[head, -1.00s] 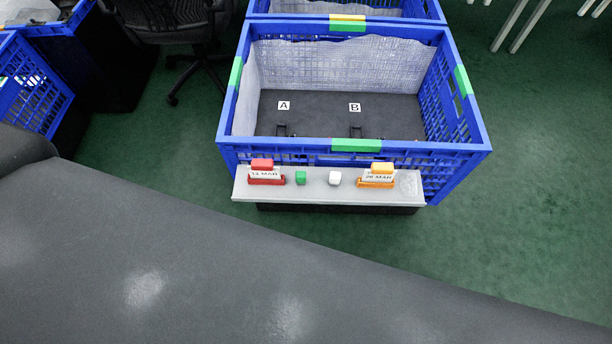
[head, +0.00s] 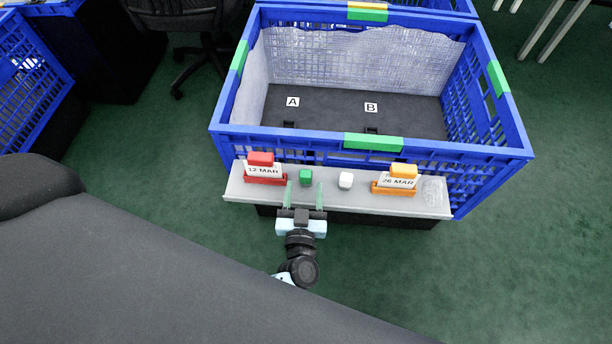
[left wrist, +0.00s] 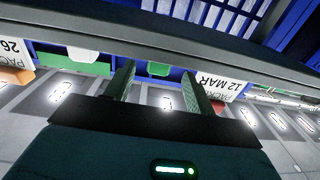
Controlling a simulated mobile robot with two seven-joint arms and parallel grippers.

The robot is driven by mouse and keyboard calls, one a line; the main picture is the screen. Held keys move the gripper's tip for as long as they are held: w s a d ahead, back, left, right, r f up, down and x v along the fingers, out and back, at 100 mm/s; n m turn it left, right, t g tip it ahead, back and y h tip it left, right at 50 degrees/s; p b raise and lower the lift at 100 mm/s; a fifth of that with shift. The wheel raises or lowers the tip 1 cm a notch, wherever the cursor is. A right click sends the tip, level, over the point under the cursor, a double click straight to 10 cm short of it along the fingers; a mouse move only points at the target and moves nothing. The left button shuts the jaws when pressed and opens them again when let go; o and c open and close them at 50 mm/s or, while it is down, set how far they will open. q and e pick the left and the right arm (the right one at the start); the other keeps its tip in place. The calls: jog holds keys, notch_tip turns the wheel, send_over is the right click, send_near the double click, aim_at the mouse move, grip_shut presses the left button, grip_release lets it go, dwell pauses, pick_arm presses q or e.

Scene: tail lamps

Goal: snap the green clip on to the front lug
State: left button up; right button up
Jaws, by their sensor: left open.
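The green clip (head: 305,177) sits on the grey ledge (head: 270,190) at the front of the blue crate, between the red block and the white clip (head: 345,180). My left gripper (head: 304,188) is open at the ledge's near edge, its two fingers pointing toward the green clip, one on each side. I cannot tell whether they touch it. In the left wrist view a green piece (left wrist: 158,68) shows between the fingers (left wrist: 160,88). Two small dark lugs (head: 289,125) (head: 371,130) show on the crate floor near its front wall, partly hidden. My right gripper is not in view.
The blue crate (head: 222,143) has white lining and labels A (head: 292,102) and B (head: 371,107) on its dark floor. A red block labelled 12 MAR (head: 264,168) and an orange one labelled 26 MAR (head: 396,180) stand on the ledge. The crate's front wall rises behind the ledge.

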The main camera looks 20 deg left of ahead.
aim_at(306, 170)
pick_arm(q)
jog(key=shift+r+b+x, duration=0.15)
jog(key=shift+b+x, duration=0.1)
jog(key=shift+x, duration=1.45)
jog(key=shift+r+b+x, duration=0.1)
jog(key=shift+b+x, duration=0.1)
jog(key=shift+x, duration=1.45)
jog(key=shift+c, duration=0.4)
jog(key=c, duration=1)
